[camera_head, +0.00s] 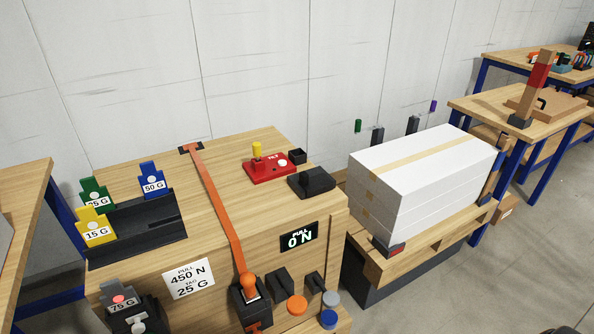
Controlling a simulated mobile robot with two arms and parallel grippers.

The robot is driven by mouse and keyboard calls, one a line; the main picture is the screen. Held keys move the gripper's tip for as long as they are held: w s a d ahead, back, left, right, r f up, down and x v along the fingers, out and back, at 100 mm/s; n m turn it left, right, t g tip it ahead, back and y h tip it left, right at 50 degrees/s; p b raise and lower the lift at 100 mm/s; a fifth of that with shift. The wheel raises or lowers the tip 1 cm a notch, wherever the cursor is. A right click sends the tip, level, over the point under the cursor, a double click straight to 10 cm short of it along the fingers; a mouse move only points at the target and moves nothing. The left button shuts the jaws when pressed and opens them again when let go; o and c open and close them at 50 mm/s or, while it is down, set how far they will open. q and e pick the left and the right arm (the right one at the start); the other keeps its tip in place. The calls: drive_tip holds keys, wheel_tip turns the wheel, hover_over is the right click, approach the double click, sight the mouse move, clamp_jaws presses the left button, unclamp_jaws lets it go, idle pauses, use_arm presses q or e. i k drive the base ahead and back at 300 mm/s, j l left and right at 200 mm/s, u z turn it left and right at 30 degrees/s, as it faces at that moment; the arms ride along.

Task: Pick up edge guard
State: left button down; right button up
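No piece is clearly marked as the edge guard, so I cannot tell which one it is. A small black block (312,182) lies on the wooden bench (235,150), right of a red tilt piece (270,166). Dark upright pieces (377,138) stand behind the white box (425,175), partly hidden by it. A dark and red piece (389,246) sits at the box's near lower corner. Neither of my grippers is in view.
An orange strap (217,208) runs over the bench top and down its front. A black rack (138,228) holds green, blue and yellow tags. The white box rests on a wooden pallet (430,244). More tables stand at the right. Grey floor (500,290) is clear at the lower right.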

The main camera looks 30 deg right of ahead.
sight(317, 184)
drive_tip(key=i+l+u, duration=0.1)
drive_tip(key=l, duration=0.75)
drive_tip(key=i+l, duration=0.15)
drive_tip(key=l, duration=0.7)
drive_tip(key=i+l+u, duration=0.15)
drive_tip(key=l, duration=0.7)
drive_tip(key=k, duration=0.05)
